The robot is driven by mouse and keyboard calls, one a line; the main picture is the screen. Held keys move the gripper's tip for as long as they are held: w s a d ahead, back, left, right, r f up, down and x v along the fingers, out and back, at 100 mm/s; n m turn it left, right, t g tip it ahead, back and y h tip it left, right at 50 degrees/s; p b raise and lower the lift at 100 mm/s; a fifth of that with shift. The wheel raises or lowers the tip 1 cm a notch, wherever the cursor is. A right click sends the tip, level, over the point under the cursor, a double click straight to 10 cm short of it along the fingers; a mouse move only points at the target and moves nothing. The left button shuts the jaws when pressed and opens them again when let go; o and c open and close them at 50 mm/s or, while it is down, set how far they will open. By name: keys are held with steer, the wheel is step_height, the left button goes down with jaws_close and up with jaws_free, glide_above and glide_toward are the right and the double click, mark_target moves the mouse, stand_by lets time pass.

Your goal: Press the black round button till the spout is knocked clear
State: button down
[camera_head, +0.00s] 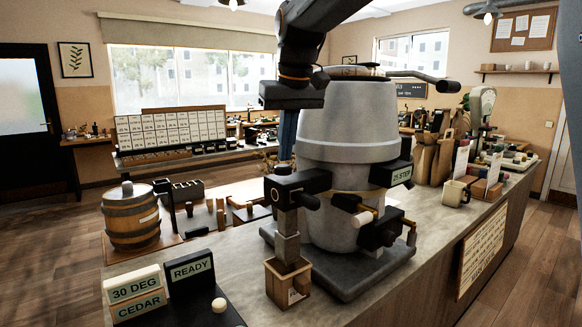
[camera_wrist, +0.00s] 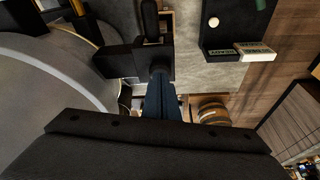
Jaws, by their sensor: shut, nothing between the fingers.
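The large grey gravity bin (camera_head: 350,120) stands on the counter with a black spout block (camera_head: 300,185) on its front. A grey spout (camera_head: 287,240) hangs below the block, over a small wooden box (camera_head: 288,280). A round black face (camera_head: 275,194) shows on the block's left end; I cannot tell if it is the button. My gripper (camera_head: 286,164) points down, its blue fingers shut and empty, tips close at the block's top. In the wrist view, the fingertips (camera_wrist: 160,72) meet the black block (camera_wrist: 118,61); contact is unclear.
A READY sign (camera_head: 190,268) with a white knob and a 30 DEG CEDAR sign (camera_head: 135,292) stand front left. A small barrel (camera_head: 130,217) is farther left. Black valves and a handle (camera_head: 380,230) jut from the bin's right side.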

steer(key=shift+f, duration=0.15)
steer(key=shift+f+b, duration=0.65)
steer(key=shift+f, duration=0.4)
steer(key=shift+r+p, duration=1.15)
steer(key=shift+r, duration=0.05)
steer(key=shift+r, duration=0.1)
step_height(320, 180, up, 5)
steer(key=p, duration=0.4)
steer(key=shift+p, duration=0.35)
